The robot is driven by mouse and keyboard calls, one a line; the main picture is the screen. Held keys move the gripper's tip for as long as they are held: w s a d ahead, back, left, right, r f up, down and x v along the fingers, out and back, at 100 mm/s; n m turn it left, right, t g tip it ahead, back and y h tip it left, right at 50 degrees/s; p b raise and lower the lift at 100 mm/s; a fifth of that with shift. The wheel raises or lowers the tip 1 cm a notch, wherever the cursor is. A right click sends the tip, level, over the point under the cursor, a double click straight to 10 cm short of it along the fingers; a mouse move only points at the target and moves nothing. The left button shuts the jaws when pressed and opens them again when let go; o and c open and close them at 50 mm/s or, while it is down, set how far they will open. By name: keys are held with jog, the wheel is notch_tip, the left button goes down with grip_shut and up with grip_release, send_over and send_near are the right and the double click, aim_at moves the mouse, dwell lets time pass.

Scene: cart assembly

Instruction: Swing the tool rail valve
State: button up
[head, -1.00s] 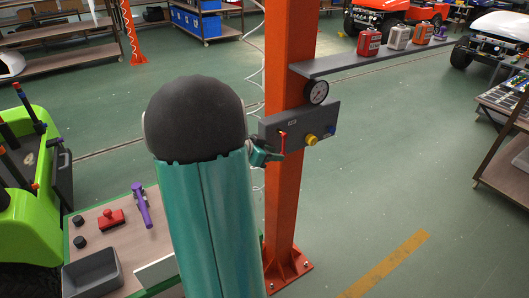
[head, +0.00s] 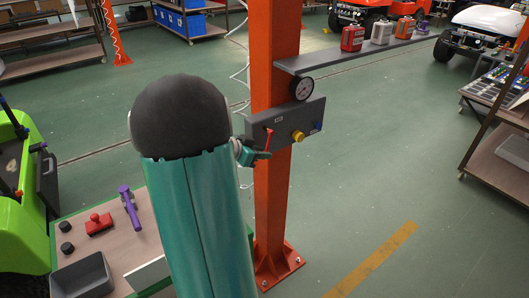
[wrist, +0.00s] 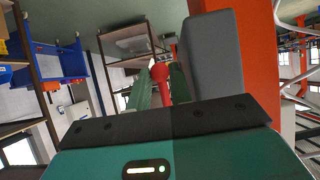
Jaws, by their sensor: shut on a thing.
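The valve is a red lever (head: 269,138) on a grey panel (head: 287,121) fixed to an orange post (head: 272,200). In the head view the lever hangs down, tilted slightly. The fingers cover part of the lever. The panel's grey side (wrist: 211,60) is close by on the right in that view.
A gauge (head: 302,88) and a shelf (head: 350,57) with several canisters sit above the panel. A yellow knob (head: 298,135) and a blue knob (head: 317,126) are right of the lever. A workbench (head: 112,246) stands lower left.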

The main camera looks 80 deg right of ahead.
jog(key=shift+w+a, duration=0.15)
jog(key=shift+v, duration=1)
jog(key=shift+w+a, duration=0.1)
jog(key=shift+w, duration=0.05)
jog(key=shift+v, duration=1)
jog(key=shift+r, duration=0.2)
